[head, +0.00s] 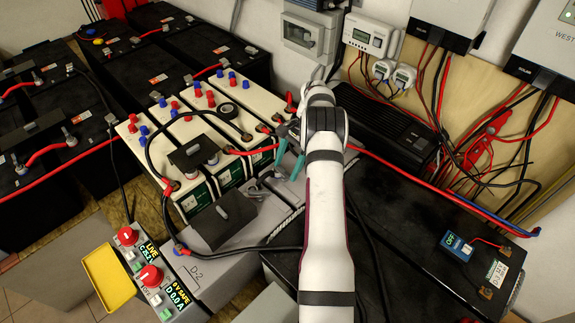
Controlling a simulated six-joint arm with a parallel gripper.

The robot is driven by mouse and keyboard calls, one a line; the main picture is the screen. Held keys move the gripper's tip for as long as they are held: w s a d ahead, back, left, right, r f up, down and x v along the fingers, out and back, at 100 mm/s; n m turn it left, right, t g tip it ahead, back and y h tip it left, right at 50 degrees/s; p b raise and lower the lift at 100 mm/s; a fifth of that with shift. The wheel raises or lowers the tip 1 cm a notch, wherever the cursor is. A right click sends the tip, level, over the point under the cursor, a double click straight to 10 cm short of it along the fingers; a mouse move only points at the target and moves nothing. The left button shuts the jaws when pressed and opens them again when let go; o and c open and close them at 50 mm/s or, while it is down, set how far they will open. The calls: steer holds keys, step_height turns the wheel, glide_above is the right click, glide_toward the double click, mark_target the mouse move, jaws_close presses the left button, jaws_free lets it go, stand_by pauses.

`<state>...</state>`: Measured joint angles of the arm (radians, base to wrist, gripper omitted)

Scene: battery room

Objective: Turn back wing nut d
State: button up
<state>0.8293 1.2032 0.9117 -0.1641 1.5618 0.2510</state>
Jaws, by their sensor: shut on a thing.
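My gripper (285,172), with teal fingers, reaches down at the right end of the row of white batteries (225,115). It is shut on a small grey metal piece, the wing nut, at a terminal beside the grey D-2 box (208,277). The fingers and arm hide most of the nut, and no letter d can be read on it. How far it is turned cannot be told.
Black and red cables (262,150) run close around my gripper. A dark cover (222,220) lies in front on the grey box. A control panel with red knobs (150,276) and a yellow tray (108,278) stands at left. A black case (388,128) lies behind my arm.

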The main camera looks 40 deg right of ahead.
steer(key=shift+n, duration=0.6)
steer(key=o, duration=1.3)
steer(key=v, duration=0.7)
steer(key=shift+w+r, duration=0.15)
steer(key=shift+r, duration=0.1)
steer(key=shift+d, duration=0.1)
